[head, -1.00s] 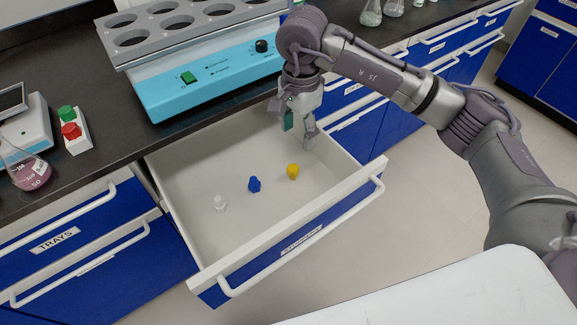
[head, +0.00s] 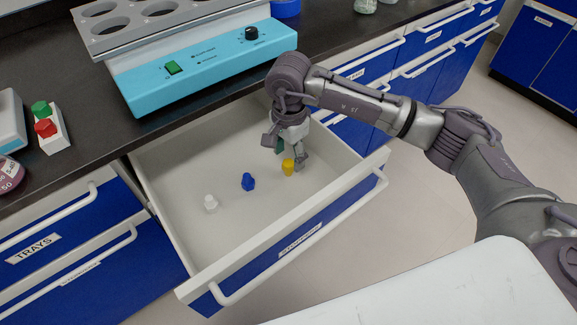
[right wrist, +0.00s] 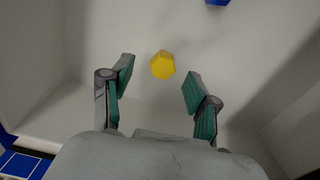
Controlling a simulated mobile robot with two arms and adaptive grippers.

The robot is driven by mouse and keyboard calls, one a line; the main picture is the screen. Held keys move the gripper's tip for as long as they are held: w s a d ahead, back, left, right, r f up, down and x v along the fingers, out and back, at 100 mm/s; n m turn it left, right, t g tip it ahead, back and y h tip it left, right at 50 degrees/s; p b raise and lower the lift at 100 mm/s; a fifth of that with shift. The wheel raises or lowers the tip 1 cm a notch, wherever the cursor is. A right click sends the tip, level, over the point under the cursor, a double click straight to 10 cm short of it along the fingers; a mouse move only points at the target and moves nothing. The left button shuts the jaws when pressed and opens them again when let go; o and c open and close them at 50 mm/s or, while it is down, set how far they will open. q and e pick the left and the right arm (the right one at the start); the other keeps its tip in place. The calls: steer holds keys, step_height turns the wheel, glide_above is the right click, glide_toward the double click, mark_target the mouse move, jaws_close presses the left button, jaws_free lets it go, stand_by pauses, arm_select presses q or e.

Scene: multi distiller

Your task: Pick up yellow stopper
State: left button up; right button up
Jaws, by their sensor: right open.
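The yellow stopper (head: 288,167) stands on the floor of the open drawer, toward its right end. In the right wrist view the yellow stopper (right wrist: 163,65) shows its hexagonal top, just beyond and between the two fingertips. My right gripper (head: 290,160) is inside the drawer right at the stopper, its fingers pointing down. In the right wrist view my right gripper (right wrist: 158,78) is open, with a gap on both sides of the stopper and nothing held. My left gripper is not in view.
A blue stopper (head: 248,181) and a white stopper (head: 210,204) stand to the left in the same drawer (head: 280,246). The drawer walls enclose the gripper closely at the right. A blue heating block (head: 200,66) sits on the dark counter behind.

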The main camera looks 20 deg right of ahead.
mark_target(289, 162)
steer(key=f, duration=0.5)
steer(key=shift+w, duration=0.3)
steer(key=c, duration=0.8)
